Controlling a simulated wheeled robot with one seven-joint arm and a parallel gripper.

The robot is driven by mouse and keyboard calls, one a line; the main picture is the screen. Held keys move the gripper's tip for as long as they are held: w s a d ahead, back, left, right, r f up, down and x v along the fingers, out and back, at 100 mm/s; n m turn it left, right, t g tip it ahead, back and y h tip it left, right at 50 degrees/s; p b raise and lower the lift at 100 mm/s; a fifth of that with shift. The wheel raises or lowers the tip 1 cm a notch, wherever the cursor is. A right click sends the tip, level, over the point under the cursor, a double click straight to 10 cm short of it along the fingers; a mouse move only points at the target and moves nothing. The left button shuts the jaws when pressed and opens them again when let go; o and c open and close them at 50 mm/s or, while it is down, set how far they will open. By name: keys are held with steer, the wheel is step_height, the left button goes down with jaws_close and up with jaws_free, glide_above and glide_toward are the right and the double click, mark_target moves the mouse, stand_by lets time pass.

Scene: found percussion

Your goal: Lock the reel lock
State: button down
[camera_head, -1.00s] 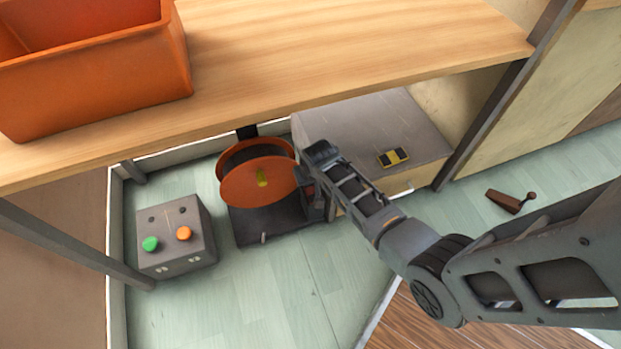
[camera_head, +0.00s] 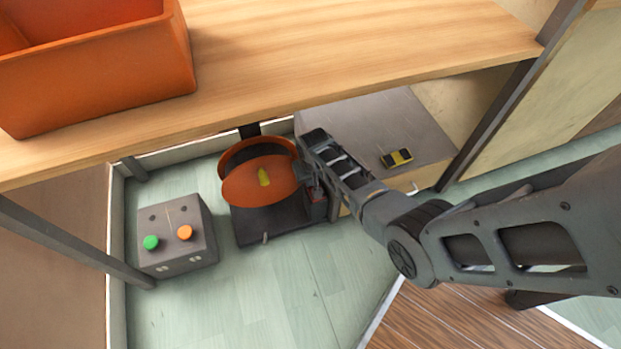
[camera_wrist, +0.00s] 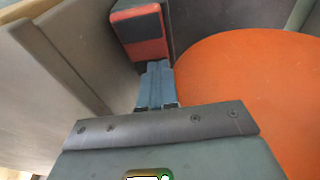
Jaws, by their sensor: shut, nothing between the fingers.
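The orange reel (camera_head: 245,187) stands on a dark base under the wooden shelf, with a yellow mark on its face. In the wrist view its orange disc (camera_wrist: 255,95) fills the right side. A small red and dark grey block (camera_head: 318,204) stands at the reel's right; I take it for the reel lock. The block shows in the wrist view (camera_wrist: 142,35) just beyond my fingertips. My gripper (camera_wrist: 157,68) is shut and empty, pointing at the block's lower part; I cannot tell whether they touch. In the head view my gripper and wrist partly hide the block.
A grey box (camera_head: 178,240) with green and orange buttons stands left of the reel. A grey-topped cabinet (camera_head: 375,115) bearing a yellow and black piece (camera_head: 397,158) is close behind my arm. The wooden shelf (camera_head: 330,50) overhangs, holding an orange bin (camera_head: 100,75).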

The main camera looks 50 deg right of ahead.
steer(key=shift+s+a+f+g+y, duration=0.15)
steer(key=shift+f+g+y, duration=0.2)
steer(key=shift+f, duration=0.4)
step_height(320, 180, up, 9)
steer(key=p, duration=0.4)
steer(key=shift+p, duration=0.4)
